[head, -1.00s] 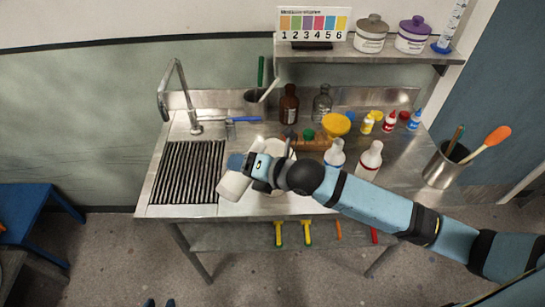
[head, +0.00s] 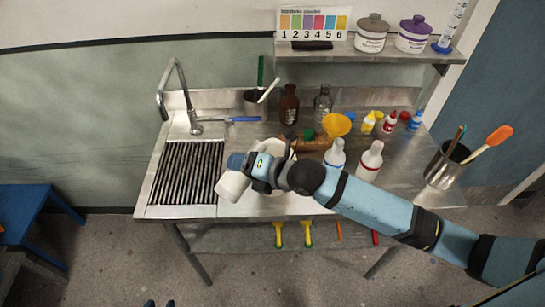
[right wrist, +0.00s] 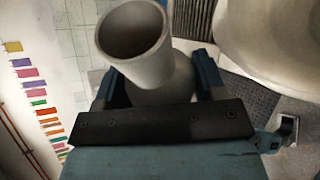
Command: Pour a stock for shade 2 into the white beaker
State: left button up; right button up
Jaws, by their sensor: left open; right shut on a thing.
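My right gripper (head: 250,170) is shut on a white open-mouthed container (head: 232,186), held tilted above the counter's front, right of the ribbed drainer. In the right wrist view its round grey-looking mouth (right wrist: 133,30) shows between my fingers. A round white vessel (head: 279,147) is mostly hidden behind my right gripper; I cannot tell if it is the white beaker. A white bottle with a blue label (head: 335,155) and one with a red label (head: 370,162) stand behind my right arm. My left gripper (head: 160,303) shows only as two separated dark tips at the bottom edge.
The shade chart (head: 313,24), numbered 1 to 6, stands on the shelf with two lidded jars. A brown bottle (head: 289,104), clear bottle (head: 322,104), yellow funnel (head: 337,124) and small dropper bottles line the back. A steel utensil pot (head: 445,168) stands right.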

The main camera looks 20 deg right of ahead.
jog(key=shift+d, duration=0.1)
jog(key=shift+f, duration=0.1)
dwell(0.4)
jog(key=shift+b, duration=0.3)
jog(key=shift+m, duration=0.3)
jog(key=shift+f+y+b, duration=0.1)
jog(key=shift+y+b, duration=0.2)
jog(key=shift+b, duration=0.05)
dwell(0.5)
jog(key=shift+m, duration=0.3)
jog(key=shift+a+f+b, duration=0.1)
jog(key=shift+a+b, duration=0.1)
jog(key=shift+b, duration=0.1)
jog(key=shift+d, duration=0.1)
